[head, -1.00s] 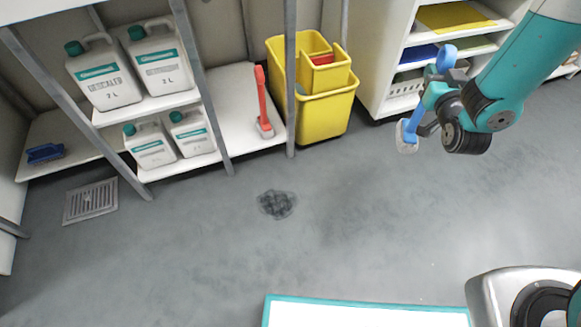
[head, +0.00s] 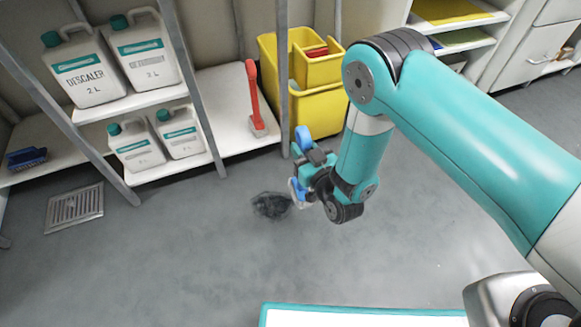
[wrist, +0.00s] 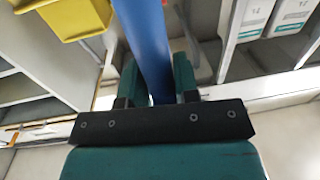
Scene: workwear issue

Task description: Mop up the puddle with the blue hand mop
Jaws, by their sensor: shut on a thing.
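The puddle (head: 271,205) is a dark, wet patch on the grey floor in the middle of the head view. My gripper (head: 308,172) is shut on the blue hand mop (head: 303,138) and holds it just right of the puddle. The mop's pale head (head: 297,190) hangs low by the puddle's right edge; I cannot tell whether it touches the floor. In the wrist view the mop's blue handle (wrist: 146,45) runs between the fingers of the gripper (wrist: 153,80).
A yellow bucket (head: 318,108) stands behind my gripper. A blue brush (head: 27,158) lies far left. A floor drain (head: 74,207) is left of the puddle.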

